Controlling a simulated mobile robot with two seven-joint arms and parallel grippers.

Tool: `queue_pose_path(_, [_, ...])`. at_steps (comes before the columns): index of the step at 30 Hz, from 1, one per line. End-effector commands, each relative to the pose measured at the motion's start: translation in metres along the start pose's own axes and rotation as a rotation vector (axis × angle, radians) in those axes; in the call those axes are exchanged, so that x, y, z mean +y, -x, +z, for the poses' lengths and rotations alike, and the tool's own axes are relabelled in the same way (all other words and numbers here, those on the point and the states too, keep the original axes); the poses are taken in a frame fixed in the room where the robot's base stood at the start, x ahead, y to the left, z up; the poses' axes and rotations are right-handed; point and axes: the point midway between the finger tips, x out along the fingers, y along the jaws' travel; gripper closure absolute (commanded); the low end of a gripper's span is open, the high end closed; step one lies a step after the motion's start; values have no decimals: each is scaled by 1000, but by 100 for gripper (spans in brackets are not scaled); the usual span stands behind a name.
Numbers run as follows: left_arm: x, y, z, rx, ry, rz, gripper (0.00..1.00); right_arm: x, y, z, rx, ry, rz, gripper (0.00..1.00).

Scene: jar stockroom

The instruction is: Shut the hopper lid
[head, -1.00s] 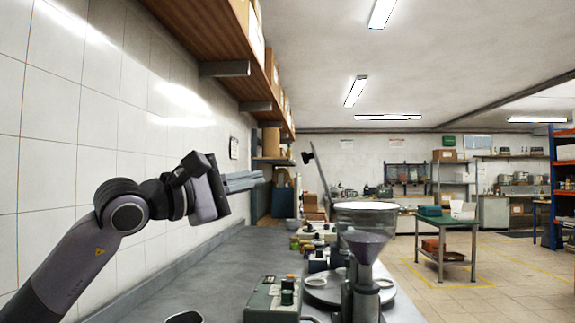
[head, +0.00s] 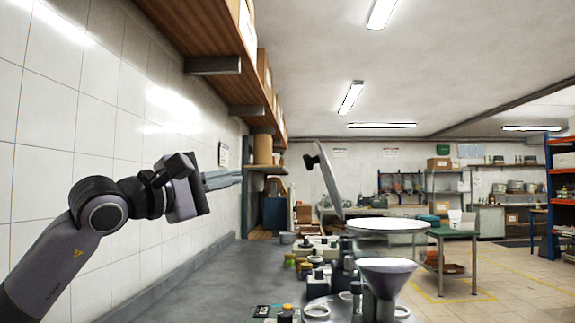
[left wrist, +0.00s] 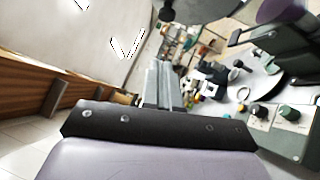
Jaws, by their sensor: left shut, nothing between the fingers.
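The hopper (head: 408,241) is a clear, wide round bowl on the bench, right of centre in the head view. Its lid (head: 331,184) is a grey disc standing steeply tilted up at the hopper's left side, so the hopper is open. A dark knob (head: 309,161) sticks out from the lid's left face. My left gripper (head: 240,178) is shut and empty, left of the lid and apart from it. In the left wrist view its fingers (left wrist: 163,86) lie together, and a dark knob and part of a grey disc, probably the lid (left wrist: 205,8), show at the top. My right gripper is out of view.
A purple-grey funnel (head: 386,268) stands in front of the hopper. Small jars and devices crowd the bench (head: 225,290) nearby. A wooden shelf (head: 205,30) overhangs along the tiled left wall. A green table (head: 452,233) stands farther right.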

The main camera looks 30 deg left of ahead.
Motion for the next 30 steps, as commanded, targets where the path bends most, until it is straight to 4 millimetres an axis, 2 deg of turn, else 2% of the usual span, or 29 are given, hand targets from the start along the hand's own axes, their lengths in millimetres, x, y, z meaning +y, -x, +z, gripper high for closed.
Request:
queue_pose_path(5, [3,-22,2,-4,3,0,100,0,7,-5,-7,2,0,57])
queue_pose_path(17, [3,-100,2,-3,4,0,100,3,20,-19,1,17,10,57])
queue_pose_path(18, [3,-104,7,-6,1,1,100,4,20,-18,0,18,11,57])
queue_pose_path(24, [1,-120,24,-3,1,0,100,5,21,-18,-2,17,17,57])
queue_pose_path(30, [0,-126,29,-1,0,-1,100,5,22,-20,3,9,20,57])
